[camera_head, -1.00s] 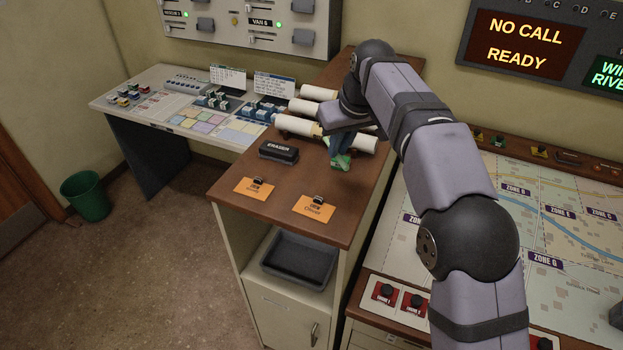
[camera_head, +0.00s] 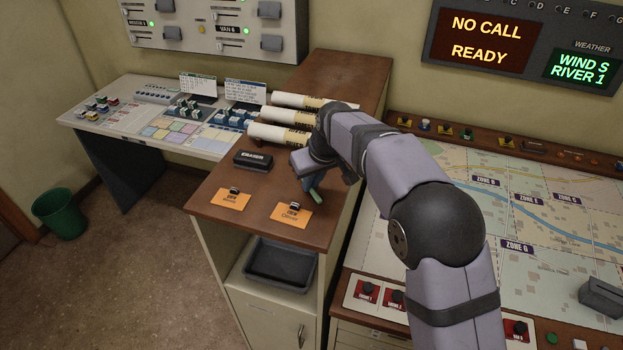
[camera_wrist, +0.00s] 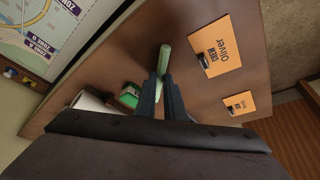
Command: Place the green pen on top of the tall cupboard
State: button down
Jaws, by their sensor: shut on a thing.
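The tall cupboard (camera_head: 262,184) has a brown wooden top and a pale body. My gripper (camera_head: 309,184) is over the near right part of this top, beside the right orange card. It is shut on the green pen (camera_head: 317,196). In the wrist view the light green pen (camera_wrist: 165,57) sticks out past the dark fingertips of my gripper (camera_wrist: 162,80), over the wooden top. I cannot tell whether the pen touches the wood. Part of the pen is hidden between the fingers.
On the cupboard top are a black eraser (camera_head: 253,160), two orange cards (camera_head: 231,201) with clips, and several paper rolls (camera_head: 278,134). The wrist view shows a small green object (camera_wrist: 130,96) near the fingers. A grey tray (camera_head: 279,265) sits on the shelf below. A map desk (camera_head: 480,215) is at right.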

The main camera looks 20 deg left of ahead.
jog(key=shift+f, duration=0.25)
jog(key=shift+f, duration=0.1)
jog(key=c, duration=1.8)
grip_release()
jog(key=shift+c, duration=0.2)
jog(key=shift+r, duration=0.25)
jog(key=b+v, duration=0.4)
jog(key=v, duration=0.8)
jog(key=shift+f, duration=0.15)
